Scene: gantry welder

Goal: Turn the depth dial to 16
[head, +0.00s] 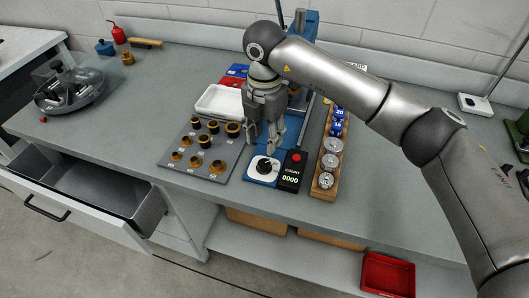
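The depth dial (264,167) is a black knob on a white square plate, set on the front end of a blue base. Its markings are too small to read. My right gripper (263,142) hangs fingers-down just behind and above the dial. Its fingers look spread, with nothing between them, and appear clear of the knob. My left gripper is not in view.
A black counter box (291,171) with a red button and reading 0000 stands right of the dial. Left is a grey plate (183,165) with black-and-yellow rings; right, a wooden rack (317,187). A drawer (90,190) stands open at the left.

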